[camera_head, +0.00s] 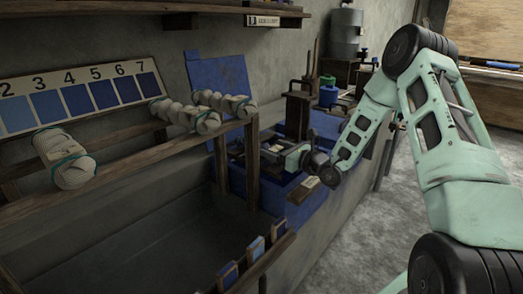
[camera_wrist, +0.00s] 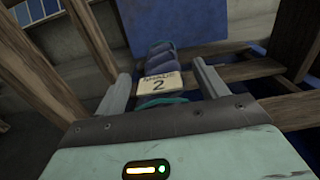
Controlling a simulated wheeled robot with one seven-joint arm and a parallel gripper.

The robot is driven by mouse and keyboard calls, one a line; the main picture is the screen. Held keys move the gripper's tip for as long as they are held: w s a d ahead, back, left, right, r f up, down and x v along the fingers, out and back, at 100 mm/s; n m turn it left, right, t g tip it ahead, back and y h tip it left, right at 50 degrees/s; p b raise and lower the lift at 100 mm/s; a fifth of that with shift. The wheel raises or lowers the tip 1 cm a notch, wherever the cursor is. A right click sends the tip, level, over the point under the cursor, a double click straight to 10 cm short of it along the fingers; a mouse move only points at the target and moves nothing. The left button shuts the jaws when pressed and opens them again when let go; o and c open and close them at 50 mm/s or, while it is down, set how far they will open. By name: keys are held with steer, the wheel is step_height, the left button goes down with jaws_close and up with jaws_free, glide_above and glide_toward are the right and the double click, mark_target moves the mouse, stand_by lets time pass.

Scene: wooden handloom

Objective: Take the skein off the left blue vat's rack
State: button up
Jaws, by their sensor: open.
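A dark blue skein (camera_wrist: 162,58) lies ahead of my gripper (camera_wrist: 161,74) in the wrist view. It carries a cream tag (camera_wrist: 159,84) marked 2 and a teal tie (camera_wrist: 160,100). My gripper is open, with one finger on each side of the tagged skein; I cannot tell whether either finger touches it. In the head view my gripper (camera_head: 270,152) is over the left blue vat (camera_head: 238,182), among wooden rack bars. The skein itself is hard to make out there.
Several pale skeins (camera_head: 65,160) hang on a wooden frame (camera_head: 120,153) at left. A raised blue lid (camera_head: 218,84) stands behind the vat. A wooden post (camera_head: 251,165) rises close to my gripper. The floor (camera_head: 370,235) at right is clear.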

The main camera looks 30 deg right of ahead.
steer(key=c, duration=1.3)
steer(key=shift+o, duration=0.2)
